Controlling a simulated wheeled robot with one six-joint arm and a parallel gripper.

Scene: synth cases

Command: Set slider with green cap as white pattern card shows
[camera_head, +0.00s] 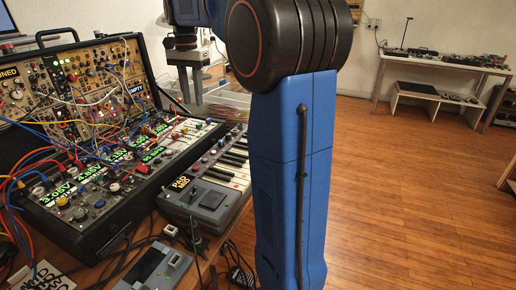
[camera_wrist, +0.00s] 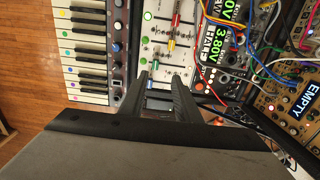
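A light slider panel (camera_wrist: 158,32) lies ahead of my gripper in the wrist view. In the head view my gripper (camera_head: 191,101) hangs above the case. A white card with black lettering (camera_head: 45,277) lies at the bottom left; I cannot read a pattern on it.
A small keyboard (camera_head: 222,160) stands right of the panel. Patch cables (camera_head: 95,100) cross the synth modules at left. Voltage displays (camera_head: 90,172) glow green. A grey box (camera_head: 155,268) and dark cables lie in front. A bench (camera_head: 440,68) stands far off across open floor.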

